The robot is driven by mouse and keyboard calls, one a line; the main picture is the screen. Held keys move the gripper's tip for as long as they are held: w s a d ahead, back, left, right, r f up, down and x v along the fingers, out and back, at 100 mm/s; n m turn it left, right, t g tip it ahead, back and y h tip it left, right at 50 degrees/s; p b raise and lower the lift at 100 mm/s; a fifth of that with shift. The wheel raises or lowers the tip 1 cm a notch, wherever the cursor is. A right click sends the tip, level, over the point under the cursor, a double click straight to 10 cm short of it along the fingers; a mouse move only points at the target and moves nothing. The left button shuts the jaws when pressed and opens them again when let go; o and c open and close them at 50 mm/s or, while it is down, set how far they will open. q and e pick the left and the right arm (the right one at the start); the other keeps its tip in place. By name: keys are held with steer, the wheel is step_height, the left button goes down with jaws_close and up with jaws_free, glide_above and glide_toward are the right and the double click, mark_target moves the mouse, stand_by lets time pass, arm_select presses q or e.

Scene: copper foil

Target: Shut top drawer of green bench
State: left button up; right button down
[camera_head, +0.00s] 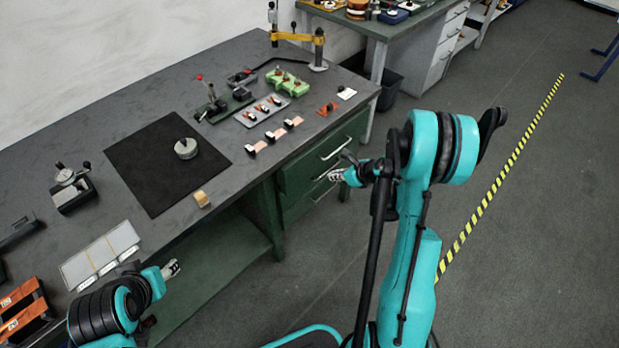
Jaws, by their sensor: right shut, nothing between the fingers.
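The green bench (222,215) has a dark top and a green drawer unit under its right end. The top drawer (318,157) has a bar handle (336,149); I cannot tell from this angle how far it stands out. Lower drawers (297,208) show beneath it. My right gripper (338,175) is shut and empty. It is in front of the drawer unit, just below the top handle in the picture, and hides part of a lower handle; contact is unclear. My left gripper (173,268) is by the bench's front edge at lower left; its fingers are too small to judge.
The bench top holds a black mat (150,165) with a round weight (186,148), a green fixture (287,82), a grey tray (262,110) and a yellow-jointed arm (318,45). A black bin (388,85) stands beyond the drawers.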

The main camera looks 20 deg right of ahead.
mark_target(307, 162)
steer(key=b+x, duration=0.1)
steer(key=x, duration=0.3)
steer(key=w+r+b+x, duration=0.1)
steer(key=x, duration=0.2)
steer(key=b+x, duration=0.2)
steer(key=x, duration=0.2)
steer(key=shift+w+a, duration=0.3)
steer(key=shift+w, duration=0.1)
steer(key=shift+w+a, duration=0.2)
steer(key=shift+w, duration=0.25)
steer(key=w, duration=0.1)
steer(key=w+a, duration=0.1)
steer(key=w, duration=0.1)
steer(key=w+a+b, duration=0.1)
steer(key=shift+w, duration=0.25)
steer(key=shift+w+r, duration=0.1)
steer(key=shift+d, duration=0.1)
